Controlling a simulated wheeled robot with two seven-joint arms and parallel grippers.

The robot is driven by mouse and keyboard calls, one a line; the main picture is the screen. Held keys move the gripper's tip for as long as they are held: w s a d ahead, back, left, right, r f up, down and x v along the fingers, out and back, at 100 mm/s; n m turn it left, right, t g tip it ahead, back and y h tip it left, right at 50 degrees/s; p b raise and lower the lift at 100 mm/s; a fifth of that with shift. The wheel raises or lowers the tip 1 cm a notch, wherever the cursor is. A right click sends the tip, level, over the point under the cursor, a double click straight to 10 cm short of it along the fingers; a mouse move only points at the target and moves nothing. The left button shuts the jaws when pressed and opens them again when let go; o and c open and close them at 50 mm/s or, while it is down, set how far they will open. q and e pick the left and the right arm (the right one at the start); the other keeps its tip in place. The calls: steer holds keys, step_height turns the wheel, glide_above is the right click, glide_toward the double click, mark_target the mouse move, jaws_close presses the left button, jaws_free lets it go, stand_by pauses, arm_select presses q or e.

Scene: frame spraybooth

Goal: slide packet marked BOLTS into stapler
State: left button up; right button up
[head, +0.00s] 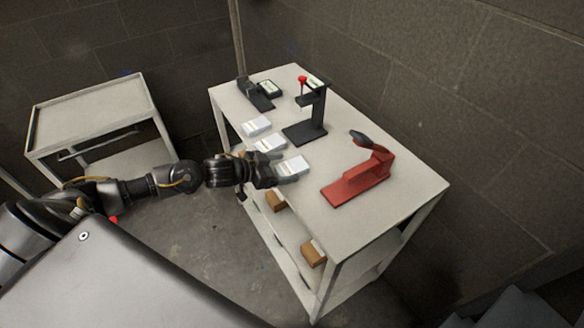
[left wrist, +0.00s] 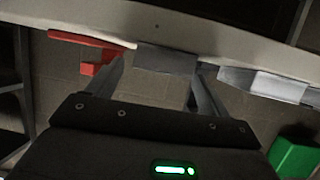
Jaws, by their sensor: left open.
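Three pale packets lie in a row along the table's near left edge: a near one (head: 293,166), a middle one (head: 270,144) and a far one (head: 256,126). Their markings are too small to read, so I cannot tell which says BOLTS. A red device with a black-ended lever (head: 372,172), perhaps the stapler, stands to the right. My left gripper (head: 284,179) is open at the table edge, right by the near packet. In the left wrist view, a grey packet (left wrist: 167,59) shows between the open fingertips, apparently not gripped. My right gripper is out of view.
A black stand press with a red knob (head: 307,110) and a low black device (head: 257,94) stand farther back on the table (head: 400,205). Brown boxes (head: 314,253) sit on a lower shelf. An empty cart (head: 90,115) stands left. The table between packets and red device is clear.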

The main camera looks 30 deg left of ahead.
mark_target(293, 166)
arm_select(q)
steer(key=x, duration=0.3)
steer(key=shift+w+d+f+p, duration=0.1)
steer(key=shift+w+d+p, duration=0.1)
steer(key=shift+w+p, duration=0.1)
steer(key=shift+s, duration=0.1)
steer(key=c, duration=1.1)
